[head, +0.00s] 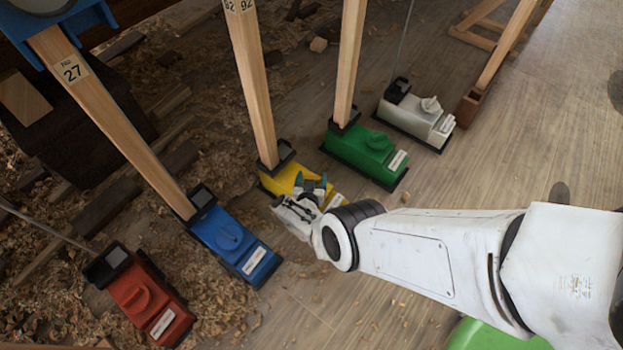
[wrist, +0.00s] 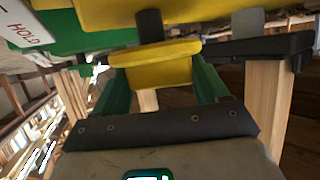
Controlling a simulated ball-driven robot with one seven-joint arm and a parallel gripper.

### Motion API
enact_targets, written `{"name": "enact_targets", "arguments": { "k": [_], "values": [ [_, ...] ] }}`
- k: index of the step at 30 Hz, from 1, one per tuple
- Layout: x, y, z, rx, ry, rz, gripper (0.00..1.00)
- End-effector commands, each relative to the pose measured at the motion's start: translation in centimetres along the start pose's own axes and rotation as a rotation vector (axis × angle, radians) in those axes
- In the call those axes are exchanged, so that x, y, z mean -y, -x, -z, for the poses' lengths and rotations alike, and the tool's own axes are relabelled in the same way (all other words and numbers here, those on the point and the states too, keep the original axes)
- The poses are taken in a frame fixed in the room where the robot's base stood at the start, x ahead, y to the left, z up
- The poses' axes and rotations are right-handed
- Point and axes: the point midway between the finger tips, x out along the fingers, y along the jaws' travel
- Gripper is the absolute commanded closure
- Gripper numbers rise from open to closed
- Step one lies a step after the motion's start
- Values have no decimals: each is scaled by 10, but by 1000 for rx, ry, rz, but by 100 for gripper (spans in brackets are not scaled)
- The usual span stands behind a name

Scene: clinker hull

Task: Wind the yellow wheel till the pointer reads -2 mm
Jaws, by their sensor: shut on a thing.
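The yellow unit (head: 282,180) stands on the floor in the middle of the head view, at the foot of a wooden post. My gripper (head: 314,183) is over its right part and hides its wheel there. In the wrist view, the yellow wheel (wrist: 155,66) sits on a dark shaft, between the two green fingers of my gripper (wrist: 157,82). The fingers are shut on the wheel. A dark part (head: 277,156) is at the post's foot on the yellow unit. I cannot make out a pointer or a reading in either view.
The green unit (head: 366,153) and white unit (head: 418,114) stand to the right. The blue unit (head: 235,245) and red unit (head: 146,300) stand to the left. Wooden posts (head: 251,80) rise from several units. Wood shavings cover the left floor; bare boards lie at right.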

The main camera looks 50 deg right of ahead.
Motion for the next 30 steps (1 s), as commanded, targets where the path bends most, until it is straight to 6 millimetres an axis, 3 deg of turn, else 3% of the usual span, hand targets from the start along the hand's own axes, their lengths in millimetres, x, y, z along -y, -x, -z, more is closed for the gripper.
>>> {"name": "enact_targets", "arguments": {
  "k": [11,12,18,26,30],
  "values": [
    [-1,1,-1,1,2,-2,57],
    [-1,1,-1,1,2,-2,24],
    [0,1,0,1,1,-1,6],
    [0,2,0,1,1,0,6],
    [0,12,3,1,1,1,6]
  ]
}}
